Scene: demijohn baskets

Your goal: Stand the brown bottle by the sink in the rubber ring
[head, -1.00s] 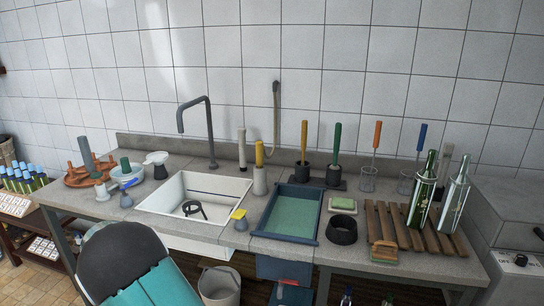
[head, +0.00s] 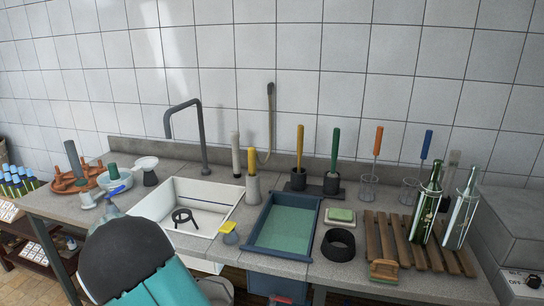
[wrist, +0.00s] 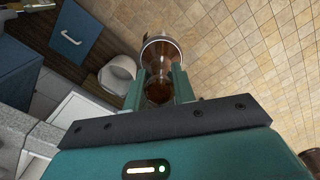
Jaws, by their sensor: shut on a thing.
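In the wrist view my gripper (wrist: 161,78) is shut on the brown bottle (wrist: 160,54), with a green finger on each side of it. The bottle is held over the tiled floor in that view. In the head view my teal and black arm fills the lower left, and I cannot make out the gripper or brown bottle there. The rubber ring (head: 338,246) is a thick black ring lying flat on the counter, right of the blue tray. Its middle looks empty, and it is well apart from my arm.
The white sink (head: 218,215) holds a black three-legged stand. The blue tray (head: 255,248) borders the ring on the left, a soap dish (head: 340,218) stands behind it, and a brush (head: 384,271) lies to its right. Green and clear bottles (head: 428,205) stand on a wooden rack.

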